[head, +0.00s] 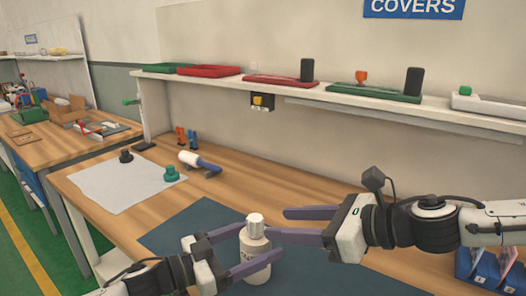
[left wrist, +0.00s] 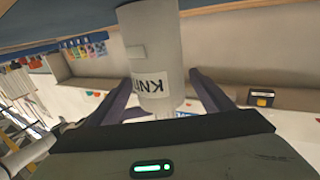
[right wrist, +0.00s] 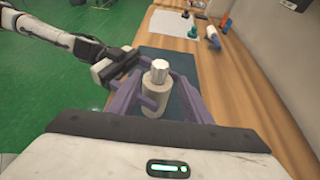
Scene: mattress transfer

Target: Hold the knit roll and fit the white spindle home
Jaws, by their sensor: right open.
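The knit roll (head: 256,252) is a pale upright cylinder over the dark mat (head: 205,222). Its "KNIT" label shows upside down in the left wrist view (left wrist: 156,60). The white spindle (head: 255,222), ribbed and narrower, stands on the roll's top; how deep it sits I cannot tell. It also shows in the right wrist view (right wrist: 160,70). My left gripper (head: 254,249) has one finger on each side of the roll, against its wall, shut on it. My right gripper (head: 276,224) is open, its fingers apart around the spindle's height, not closed on it.
A white sheet (head: 118,184) bears a black knob (head: 126,156) and a green knob (head: 171,174). A white-and-blue tool (head: 200,161) lies beside it. A shelf (head: 340,98) with trays runs behind. A blue bin (head: 488,268) stands at right.

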